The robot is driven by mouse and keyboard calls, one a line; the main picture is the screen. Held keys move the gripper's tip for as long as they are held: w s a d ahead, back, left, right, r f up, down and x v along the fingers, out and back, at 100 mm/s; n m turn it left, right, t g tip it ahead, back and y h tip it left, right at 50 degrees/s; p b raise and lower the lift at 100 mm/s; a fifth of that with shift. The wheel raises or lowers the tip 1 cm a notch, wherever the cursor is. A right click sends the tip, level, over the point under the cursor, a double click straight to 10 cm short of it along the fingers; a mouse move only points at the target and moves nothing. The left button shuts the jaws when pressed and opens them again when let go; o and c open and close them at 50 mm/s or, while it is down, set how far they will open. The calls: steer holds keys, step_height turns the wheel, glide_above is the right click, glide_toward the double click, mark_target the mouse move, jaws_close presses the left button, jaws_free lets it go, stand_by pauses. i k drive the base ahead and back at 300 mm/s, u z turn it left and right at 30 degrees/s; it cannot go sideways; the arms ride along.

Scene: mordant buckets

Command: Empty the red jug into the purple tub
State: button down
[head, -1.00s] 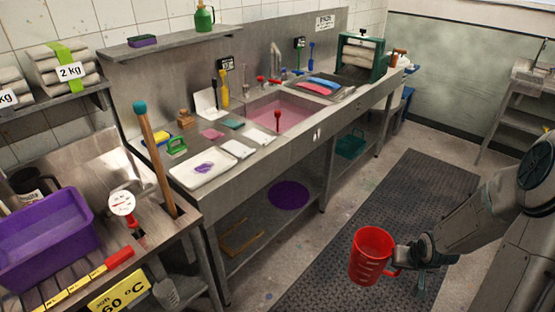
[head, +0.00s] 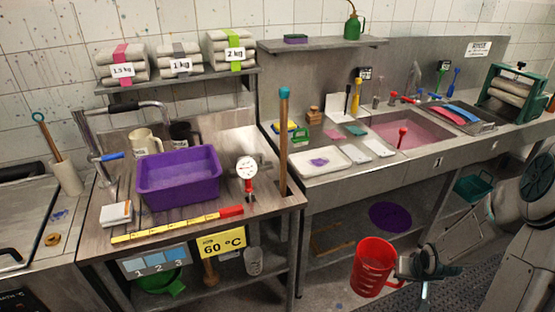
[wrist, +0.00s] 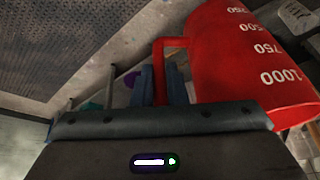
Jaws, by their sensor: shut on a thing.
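The red jug (head: 372,266) hangs in the air at the lower right of the head view, in front of the sink bench, about upright. My gripper (head: 402,264) is shut on its handle, at the jug's right side. In the wrist view the jug (wrist: 245,65) shows white volume marks, and its handle (wrist: 160,75) lies between the fingers. What the jug holds is hidden. The purple tub (head: 180,190) stands on the left bench, well to the left of my gripper. Its visible inside looks plain purple.
A yellow ruler (head: 165,229) with a red end lies before the tub. A dial thermometer (head: 247,170) and a tall blue-topped stick (head: 283,140) stand to its right. A tap (head: 95,140) and a white box (head: 117,213) are to its left. Floor space lies before the sink bench.

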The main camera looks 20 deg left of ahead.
mark_target(165, 180)
steer(key=u, duration=0.9)
